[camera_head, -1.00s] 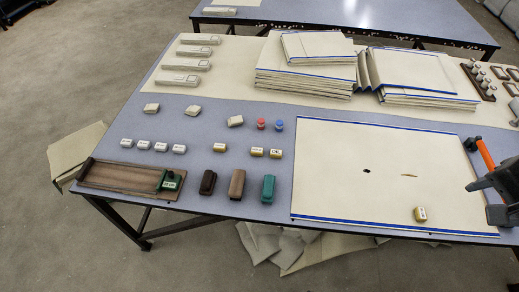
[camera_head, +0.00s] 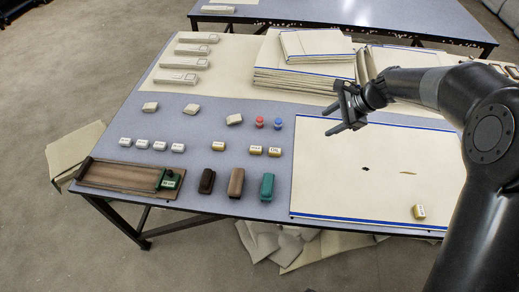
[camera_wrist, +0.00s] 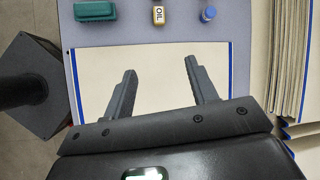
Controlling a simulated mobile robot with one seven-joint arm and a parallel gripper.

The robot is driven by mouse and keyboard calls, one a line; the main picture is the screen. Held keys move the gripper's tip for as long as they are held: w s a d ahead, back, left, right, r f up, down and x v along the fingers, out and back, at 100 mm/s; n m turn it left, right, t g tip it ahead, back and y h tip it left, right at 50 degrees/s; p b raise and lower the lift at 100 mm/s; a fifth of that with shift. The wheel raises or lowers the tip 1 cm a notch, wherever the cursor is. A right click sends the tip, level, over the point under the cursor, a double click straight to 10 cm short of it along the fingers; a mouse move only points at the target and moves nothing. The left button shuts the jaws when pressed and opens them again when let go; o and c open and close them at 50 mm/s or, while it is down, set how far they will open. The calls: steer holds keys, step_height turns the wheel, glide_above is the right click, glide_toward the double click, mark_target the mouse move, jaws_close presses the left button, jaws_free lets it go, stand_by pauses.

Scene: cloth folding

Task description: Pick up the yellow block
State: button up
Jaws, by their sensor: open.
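Small yellow-sided blocks with white labelled tops show in the head view. Two sit side by side on the table: a left one (camera_head: 256,150) and a right one (camera_head: 274,152). A third yellow block (camera_head: 419,212) lies on the cream sheet (camera_head: 330,190) near its front edge. In the wrist view a yellow block marked OIL (camera_wrist: 158,15) stands beyond the fingertips, between a green block and a blue-capped item. My gripper (camera_head: 329,121) is open and empty above the sheet's back left part. Its two fingers also show in the wrist view (camera_wrist: 160,70), spread apart.
Red (camera_head: 259,122) and blue (camera_head: 278,123) capped items stand behind the paired blocks. A green block (camera_head: 267,187) and two brown ones stand in front. Several white blocks (camera_head: 160,146) lie left. Stacked sheets (camera_head: 300,75) are at the back.

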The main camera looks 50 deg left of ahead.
mark_target(256, 148)
steer(key=s+a+f+m+g, duration=0.1)
steer(key=s+a+f, duration=0.1)
steer(key=a+f, duration=0.2)
steer(key=s+a+f+g, duration=0.1)
steer(key=s+a+f, duration=0.2)
steer(key=a+f, duration=0.1)
steer(key=s+a+f+m+g, duration=0.1)
steer(key=s+a+f, duration=0.1)
steer(key=a+f, duration=0.3)
steer(key=shift+s+a+m+y, duration=0.3)
steer(key=x, duration=0.5)
steer(key=shift+s+f, duration=0.1)
steer(key=shift+f, duration=0.1)
steer(key=x, duration=0.5)
steer(key=shift+s+d+f, duration=0.1)
steer(key=shift+f, duration=0.15)
steer(key=c, duration=1)
